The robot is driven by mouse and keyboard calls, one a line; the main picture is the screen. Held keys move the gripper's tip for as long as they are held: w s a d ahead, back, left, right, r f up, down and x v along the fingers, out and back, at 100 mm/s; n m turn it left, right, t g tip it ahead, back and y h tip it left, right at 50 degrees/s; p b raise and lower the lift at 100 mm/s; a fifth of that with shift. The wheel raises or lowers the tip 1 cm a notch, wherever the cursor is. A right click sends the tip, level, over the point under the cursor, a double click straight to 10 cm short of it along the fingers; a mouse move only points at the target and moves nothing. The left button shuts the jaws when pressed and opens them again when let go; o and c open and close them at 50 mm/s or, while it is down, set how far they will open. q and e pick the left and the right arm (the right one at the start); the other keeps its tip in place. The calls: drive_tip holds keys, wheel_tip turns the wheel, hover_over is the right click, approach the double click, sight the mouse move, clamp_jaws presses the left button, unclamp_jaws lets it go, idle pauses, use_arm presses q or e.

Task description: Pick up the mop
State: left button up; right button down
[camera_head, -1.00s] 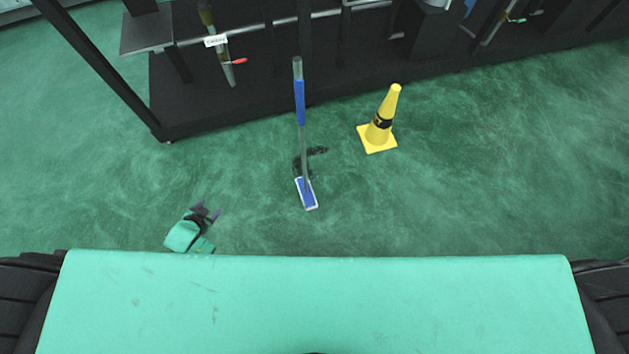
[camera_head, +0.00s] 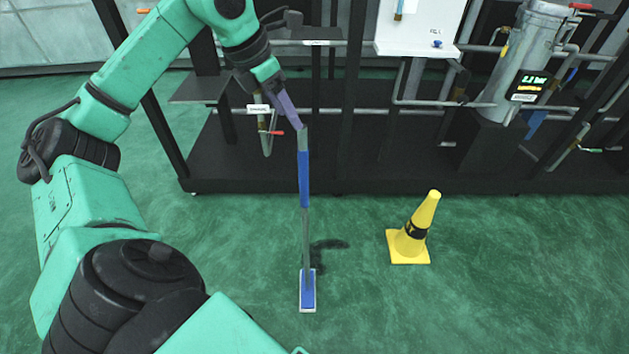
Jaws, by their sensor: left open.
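The mop (camera_head: 304,180) stands upright in the middle of the camera_head view. It has a grey pole with a blue grip section, and a flat blue and white head on the green floor. My left gripper (camera_head: 292,113) is at the top end of the pole, with its purple-grey fingers pointing down and right. It is open, and the fingers overlap the pole's tip in the picture; I cannot tell whether they touch it. My right gripper is not in view.
A yellow cone (camera_head: 414,232) stands on the floor right of the mop. Behind is a black rack (camera_head: 400,170) with pipes, a valve with a red handle (camera_head: 273,132), a white box (camera_head: 420,28) and a grey cylinder (camera_head: 522,58) with a display. The floor at front right is clear.

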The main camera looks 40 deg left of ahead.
use_arm(q)
drive_tip(key=x, duration=1)
drive_tip(key=shift+w+d, duration=0.25)
drive_tip(key=shift+w, duration=0.05)
clamp_jaws()
drive_tip(key=shift+r, duration=0.1)
idle(0.6)
